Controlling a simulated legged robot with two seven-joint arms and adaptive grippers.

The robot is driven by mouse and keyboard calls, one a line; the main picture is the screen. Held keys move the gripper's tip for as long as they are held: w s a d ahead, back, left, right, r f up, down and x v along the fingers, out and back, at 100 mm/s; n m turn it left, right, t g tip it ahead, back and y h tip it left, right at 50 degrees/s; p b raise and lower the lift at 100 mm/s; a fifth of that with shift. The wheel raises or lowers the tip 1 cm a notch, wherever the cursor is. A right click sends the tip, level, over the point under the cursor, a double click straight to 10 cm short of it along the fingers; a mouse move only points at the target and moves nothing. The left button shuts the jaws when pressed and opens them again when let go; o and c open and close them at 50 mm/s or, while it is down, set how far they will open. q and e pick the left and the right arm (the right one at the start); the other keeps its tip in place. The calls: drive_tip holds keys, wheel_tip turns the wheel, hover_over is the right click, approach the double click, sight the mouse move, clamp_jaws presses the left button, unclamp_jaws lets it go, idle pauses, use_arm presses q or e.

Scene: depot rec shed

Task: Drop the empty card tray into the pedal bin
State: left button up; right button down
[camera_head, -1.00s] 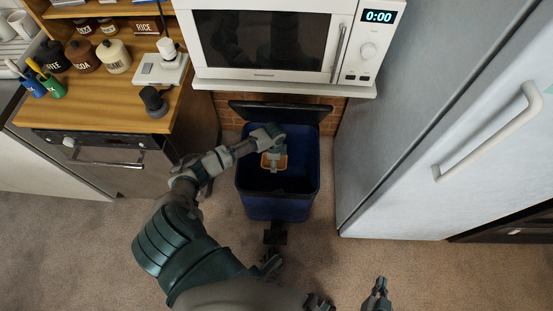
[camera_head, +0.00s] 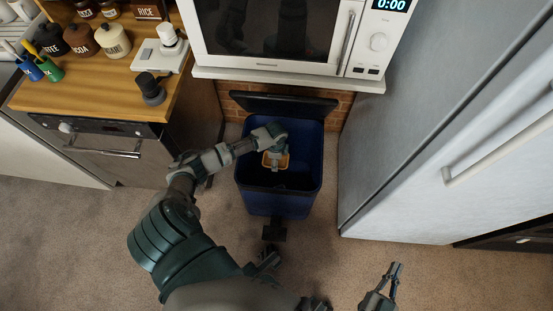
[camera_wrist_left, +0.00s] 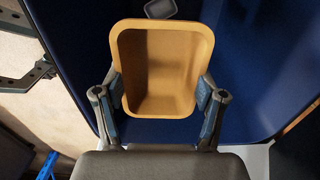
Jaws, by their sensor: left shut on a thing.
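The card tray (camera_head: 282,162), a small mustard-yellow tub, is over the open mouth of the blue pedal bin (camera_head: 278,203). In the left wrist view the tray (camera_wrist_left: 160,70) is empty and its opening faces the camera. My left gripper (camera_head: 275,156) is shut on the tray, one finger on each side, as the left wrist view (camera_wrist_left: 160,96) shows. The bin's dark lid (camera_head: 285,104) stands raised at the back. Its black pedal (camera_head: 274,231) is at the front. My right gripper (camera_head: 390,281) is low at right, away from the bin; its finger gap is unclear.
A white microwave (camera_head: 270,30) sits on a shelf (camera_head: 290,80) above and behind the bin. A fridge (camera_head: 430,130) stands right, a wooden counter (camera_head: 95,92) with jars left. Carpet is clear in front.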

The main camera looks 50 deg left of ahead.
use_arm(q)
drive_tip(key=o, duration=1)
wheel_tip(320, 180, up, 12)
drive_tip(key=shift+f, duration=0.1)
